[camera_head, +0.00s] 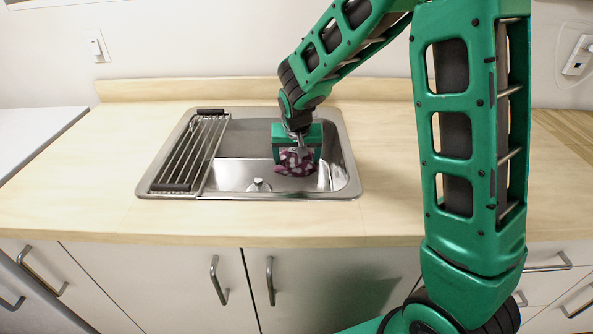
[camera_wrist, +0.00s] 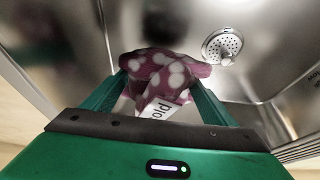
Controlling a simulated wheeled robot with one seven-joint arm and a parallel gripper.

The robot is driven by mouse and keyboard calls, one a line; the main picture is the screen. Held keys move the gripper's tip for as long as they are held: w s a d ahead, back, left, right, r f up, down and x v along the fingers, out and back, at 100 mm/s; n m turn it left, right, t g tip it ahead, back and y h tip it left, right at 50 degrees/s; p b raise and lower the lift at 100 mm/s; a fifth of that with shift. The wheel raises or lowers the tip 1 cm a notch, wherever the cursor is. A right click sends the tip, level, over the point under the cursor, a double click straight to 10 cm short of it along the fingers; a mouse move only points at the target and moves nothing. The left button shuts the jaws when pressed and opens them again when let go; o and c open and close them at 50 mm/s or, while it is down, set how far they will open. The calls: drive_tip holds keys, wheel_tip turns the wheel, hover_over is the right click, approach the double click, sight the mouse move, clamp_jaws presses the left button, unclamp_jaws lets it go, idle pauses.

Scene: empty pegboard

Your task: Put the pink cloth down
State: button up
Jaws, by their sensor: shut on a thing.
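The pink cloth (camera_head: 295,163) has white spots and looks crumpled. It is between the fingers of my gripper (camera_head: 296,152), over the right part of the sink (camera_head: 345,180). In the wrist view the cloth (camera_wrist: 165,72) bunches between the two green fingers of my gripper (camera_wrist: 158,90), which are shut on it. A white tag with black letters hangs from it on the near side. I cannot tell whether the cloth touches the sink floor.
A drying rack (camera_head: 190,152) covers the sink's left side. A round drain fitting (camera_head: 259,185) shows near the sink's front, and in the wrist view the drain (camera_wrist: 222,45) is right of the cloth. The wooden counter (camera_head: 80,165) is bare to the left.

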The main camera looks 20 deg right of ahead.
drive_tip(key=shift+w+d+f, duration=0.25)
drive_tip(key=shift+d+f, duration=0.05)
drive_tip(key=shift+d, duration=0.1)
drive_tip(key=shift+f, duration=1.95)
drive_tip(key=shift+f, duration=0.6)
drive_tip(key=o, duration=1.2)
drive_tip(key=shift+c, duration=0.2)
drive_tip(key=shift+r, duration=0.1)
